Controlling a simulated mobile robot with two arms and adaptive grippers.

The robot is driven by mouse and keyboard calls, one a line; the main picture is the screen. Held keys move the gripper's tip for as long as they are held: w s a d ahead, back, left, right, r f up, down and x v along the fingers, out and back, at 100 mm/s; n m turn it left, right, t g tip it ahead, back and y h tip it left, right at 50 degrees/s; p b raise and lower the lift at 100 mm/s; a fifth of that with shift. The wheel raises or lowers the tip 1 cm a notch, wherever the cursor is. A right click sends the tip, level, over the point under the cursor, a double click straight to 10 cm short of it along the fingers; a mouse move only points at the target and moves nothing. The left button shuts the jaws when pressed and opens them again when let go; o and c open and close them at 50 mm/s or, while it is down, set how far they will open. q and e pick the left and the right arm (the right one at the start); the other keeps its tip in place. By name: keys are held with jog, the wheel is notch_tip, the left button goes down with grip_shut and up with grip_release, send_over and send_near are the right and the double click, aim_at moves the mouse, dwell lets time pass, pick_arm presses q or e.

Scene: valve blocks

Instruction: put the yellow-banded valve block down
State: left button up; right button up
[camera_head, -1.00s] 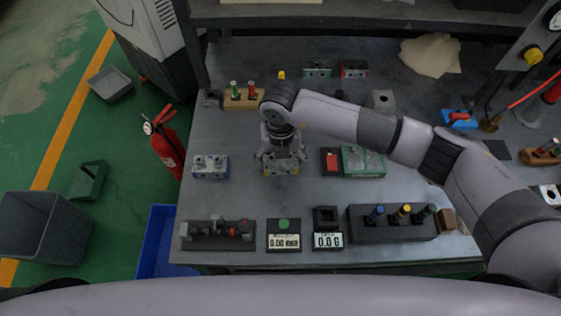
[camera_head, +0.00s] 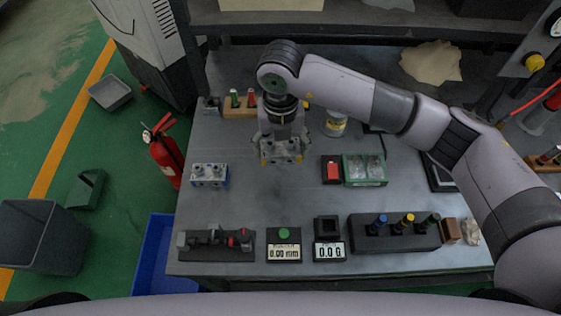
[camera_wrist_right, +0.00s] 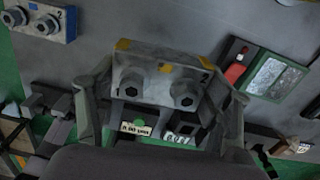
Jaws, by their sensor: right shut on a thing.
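The yellow-banded valve block (camera_head: 282,152) is grey with yellow corner marks and stands over the middle left of the bench. My right gripper (camera_head: 281,143) is shut on it, with the fingers on its two sides. In the right wrist view the block (camera_wrist_right: 160,80) shows two round dark-centred ports and a yellow corner, between the fingers of my right gripper (camera_wrist_right: 162,95). I cannot tell whether its underside touches the bench. My left gripper is not in view.
A blue-banded valve block (camera_head: 209,174) stands to the left on the grey bench (camera_head: 255,205). A red item (camera_head: 331,169) and a green-framed tray (camera_head: 365,169) lie to the right. Bench between is clear.

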aim_at(281, 147)
notch_tip(281, 147, up, 11)
jog(key=b, duration=0.1)
jog(key=shift+f, duration=0.15)
